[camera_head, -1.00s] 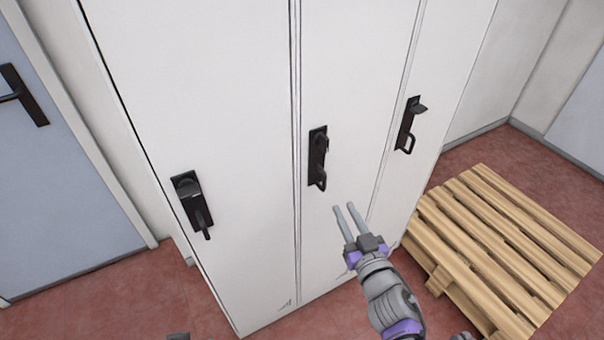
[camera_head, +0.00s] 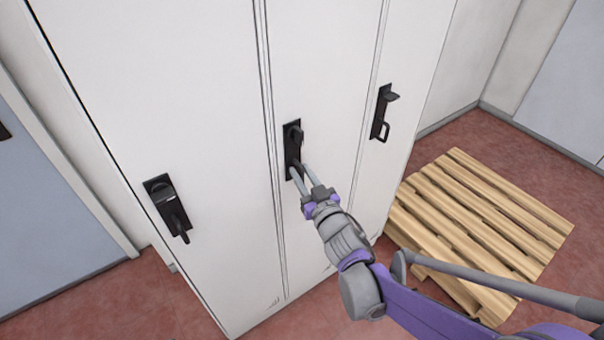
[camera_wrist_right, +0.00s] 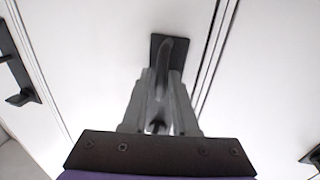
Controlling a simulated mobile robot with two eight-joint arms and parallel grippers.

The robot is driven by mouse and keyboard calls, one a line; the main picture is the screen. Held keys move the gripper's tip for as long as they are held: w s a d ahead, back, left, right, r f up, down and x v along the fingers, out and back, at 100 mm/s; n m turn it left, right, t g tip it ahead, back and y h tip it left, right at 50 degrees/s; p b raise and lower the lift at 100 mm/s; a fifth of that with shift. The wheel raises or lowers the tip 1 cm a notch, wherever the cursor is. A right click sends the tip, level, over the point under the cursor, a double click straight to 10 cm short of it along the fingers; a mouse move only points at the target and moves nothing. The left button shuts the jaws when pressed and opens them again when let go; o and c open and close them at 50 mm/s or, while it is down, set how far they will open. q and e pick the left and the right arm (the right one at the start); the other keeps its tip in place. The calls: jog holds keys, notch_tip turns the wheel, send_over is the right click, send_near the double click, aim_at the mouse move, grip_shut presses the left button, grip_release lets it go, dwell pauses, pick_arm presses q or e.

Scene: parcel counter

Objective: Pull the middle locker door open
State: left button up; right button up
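The middle locker door (camera_head: 322,75) is white and sits flush between its neighbours, closed. Its black handle (camera_head: 292,140) has an upright plate, with a bar at its lower part; it also shows in the right wrist view (camera_wrist_right: 171,50). My right gripper (camera_head: 298,171) is at the lower part of this handle, one finger on each side of the bar. The fingers look apart, with the bar between them; contact is hard to make out. In the right wrist view the fingers (camera_wrist_right: 160,100) partly cover the handle. My left gripper is out of view.
The left door's black handle (camera_head: 167,208) and the right door's handle (camera_head: 383,112) stand on either side. A wooden pallet (camera_head: 480,225) lies on the red floor at the right, close to the locker. A grey-blue door (camera_head: 50,215) is at the far left.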

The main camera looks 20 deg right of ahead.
grip_shut()
dwell(1.4)
